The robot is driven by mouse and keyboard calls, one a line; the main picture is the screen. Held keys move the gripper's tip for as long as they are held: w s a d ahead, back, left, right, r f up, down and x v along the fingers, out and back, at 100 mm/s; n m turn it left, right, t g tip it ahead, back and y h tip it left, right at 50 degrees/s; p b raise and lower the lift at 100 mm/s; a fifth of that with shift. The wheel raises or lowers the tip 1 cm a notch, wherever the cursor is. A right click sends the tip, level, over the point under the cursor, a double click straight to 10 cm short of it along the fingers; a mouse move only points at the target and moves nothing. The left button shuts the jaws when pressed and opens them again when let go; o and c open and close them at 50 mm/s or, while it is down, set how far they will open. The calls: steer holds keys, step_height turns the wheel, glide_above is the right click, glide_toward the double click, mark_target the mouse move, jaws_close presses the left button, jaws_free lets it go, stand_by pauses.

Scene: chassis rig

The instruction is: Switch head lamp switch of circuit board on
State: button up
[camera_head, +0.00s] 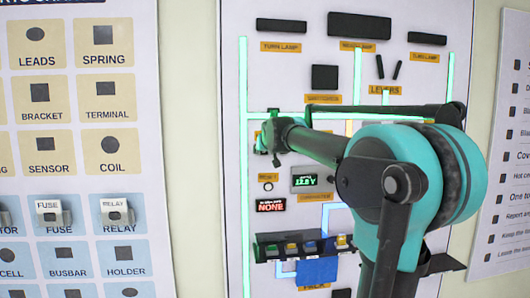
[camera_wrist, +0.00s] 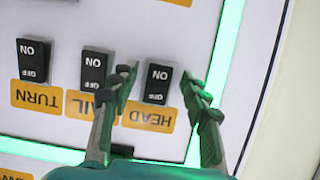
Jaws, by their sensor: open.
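The circuit board (camera_head: 285,75) is a white upright panel with green glowing lines. In the wrist view the black head lamp switch (camera_wrist: 158,84) stands above an orange label reading HEAD, seen upside down. It carries ON and OFF marks; I cannot tell which side is pressed. My gripper (camera_wrist: 158,76) is open, with one fingertip on each side of this switch. The left finger overlaps the edge of the TAIL switch in the picture; contact is unclear. In the head view my arm hides the switches, and my gripper (camera_head: 270,138) shows only partly. The head lamp box (camera_head: 359,26) looks dark.
The TAIL switch (camera_wrist: 94,68) and TURN switch (camera_wrist: 32,60) sit left of the head lamp switch. Coloured blocks (camera_head: 291,249) line a lower rack on the board. A parts chart (camera_head: 72,55) with hanging parts stands left; a text sheet (camera_head: 508,150) stands right.

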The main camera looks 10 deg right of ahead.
jaws_close()
steer(key=shift+w+d+f+t, duration=0.1)
steer(key=shift+f+t, duration=0.1)
steer(key=shift+t, duration=0.55)
steer(key=shift+f+t, duration=0.15)
steer(key=shift+t, duration=0.6)
steer(key=shift+f+t, duration=0.1)
steer(key=shift+t, duration=0.2)
jaws_free()
steer(key=s, duration=1.2)
steer(key=shift+r, duration=0.35)
